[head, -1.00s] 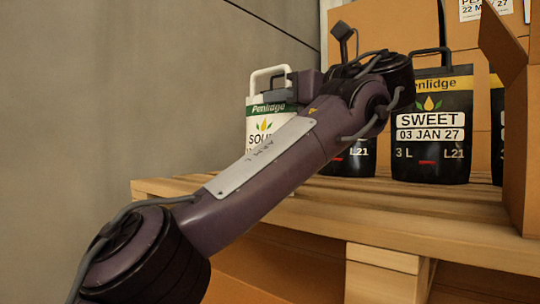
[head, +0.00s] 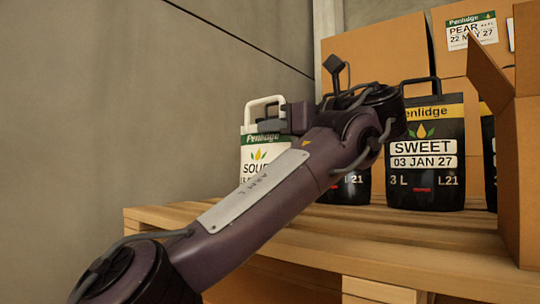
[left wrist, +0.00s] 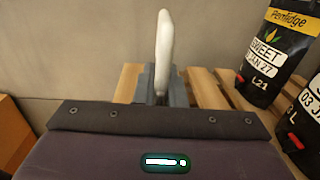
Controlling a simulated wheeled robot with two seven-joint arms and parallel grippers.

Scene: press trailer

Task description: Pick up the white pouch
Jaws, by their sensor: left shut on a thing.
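The white pouch (head: 255,158) has a green band, the word Penlidge, a label starting "SOU" and a white loop handle. It stands upright at the left end of the wooden pallet; my left arm hides its lower part. My left gripper (head: 270,124) is shut on the handle, just above the pouch's top. In the left wrist view the white handle (left wrist: 164,45) rises between the grey fingers (left wrist: 161,84). The pouch body is hidden there. My right gripper is in neither view.
A black SWEET pouch (head: 426,160) stands to the right, with another black pouch (head: 345,188) partly behind my arm. An open cardboard box (head: 520,160) is at far right, and stacked boxes (head: 370,50) stand behind. A grey wall (head: 120,100) is on the left.

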